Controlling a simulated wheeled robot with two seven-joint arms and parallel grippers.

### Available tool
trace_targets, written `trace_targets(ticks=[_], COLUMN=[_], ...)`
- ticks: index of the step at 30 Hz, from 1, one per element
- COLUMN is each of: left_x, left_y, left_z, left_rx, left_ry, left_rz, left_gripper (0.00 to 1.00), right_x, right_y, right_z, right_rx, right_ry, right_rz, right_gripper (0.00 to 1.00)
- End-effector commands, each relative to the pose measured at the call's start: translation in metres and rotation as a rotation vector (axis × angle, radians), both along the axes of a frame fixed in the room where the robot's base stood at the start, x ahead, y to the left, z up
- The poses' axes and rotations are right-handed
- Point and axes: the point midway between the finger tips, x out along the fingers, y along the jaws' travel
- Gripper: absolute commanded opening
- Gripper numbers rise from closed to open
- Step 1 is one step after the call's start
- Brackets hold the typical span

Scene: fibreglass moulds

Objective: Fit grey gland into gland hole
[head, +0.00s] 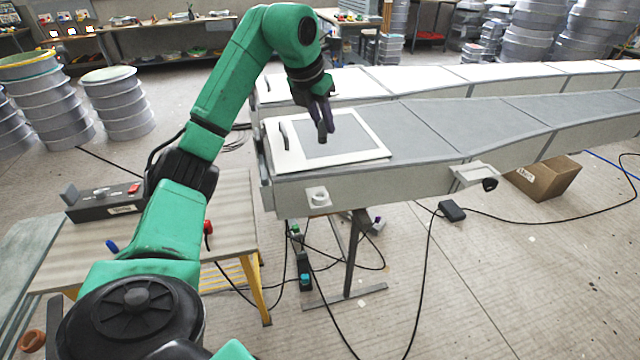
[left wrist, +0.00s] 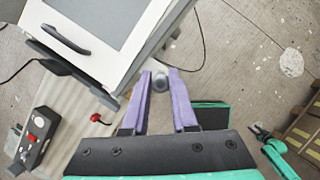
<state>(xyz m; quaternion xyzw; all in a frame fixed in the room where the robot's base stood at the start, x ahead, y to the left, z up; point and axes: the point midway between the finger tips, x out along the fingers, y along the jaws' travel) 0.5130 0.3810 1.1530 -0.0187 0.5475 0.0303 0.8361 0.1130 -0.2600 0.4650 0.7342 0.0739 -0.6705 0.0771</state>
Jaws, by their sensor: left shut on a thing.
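My left gripper (head: 322,134) hangs in front of the mould's white framed end panel in the head view. In the left wrist view its two purple fingers (left wrist: 161,78) are shut on a small round grey piece, the grey gland (left wrist: 160,84). The gland cannot be made out in the head view. A white square plate with a round opening, seemingly the gland hole (head: 318,197), is on the near side wall of the mould, below the gripper in the picture. The gland is apart from it.
The long grey mould (head: 470,125) runs to the right, with a black handle (head: 284,134) on its end panel. A wooden table (head: 225,215) with a control box (head: 105,201) stands at left. Cables and a cardboard box (head: 543,177) lie on the floor.

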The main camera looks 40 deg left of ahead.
Motion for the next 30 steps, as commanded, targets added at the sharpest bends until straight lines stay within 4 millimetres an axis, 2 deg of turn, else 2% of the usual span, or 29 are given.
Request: trace_targets(ticks=[1,4,12,18,27,30], left_x=[0.0,-0.001,-0.002,-0.002,-0.001,-0.001], left_y=[0.004,0.009,0.009,0.008,0.008,0.009], left_z=[0.013,0.006,-0.081,-0.136,-0.185,-0.187], left_rx=[0.0,0.001,0.0,-0.002,-0.004,-0.002], left_ry=[0.001,0.006,0.015,0.01,0.007,0.004], left_rz=[0.056,0.113,0.112,0.11,0.11,0.111], left_gripper=[0.0,0.0,0.0,0.0,0.0,0.0], right_x=[0.0,0.001,0.001,0.002,0.002,0.002], right_y=[-0.001,-0.003,-0.003,-0.002,-0.001,-0.001], right_z=[0.008,0.005,-0.003,0.003,0.011,0.01], right_rx=[-0.002,-0.004,-0.004,-0.003,-0.002,-0.001], right_ry=[0.0,-0.001,-0.002,-0.003,-0.003,-0.003], right_rz=[-0.001,-0.001,0.0,0.001,0.003,0.003], right_gripper=[0.5,0.5,0.5,0.5,0.5,0.5])
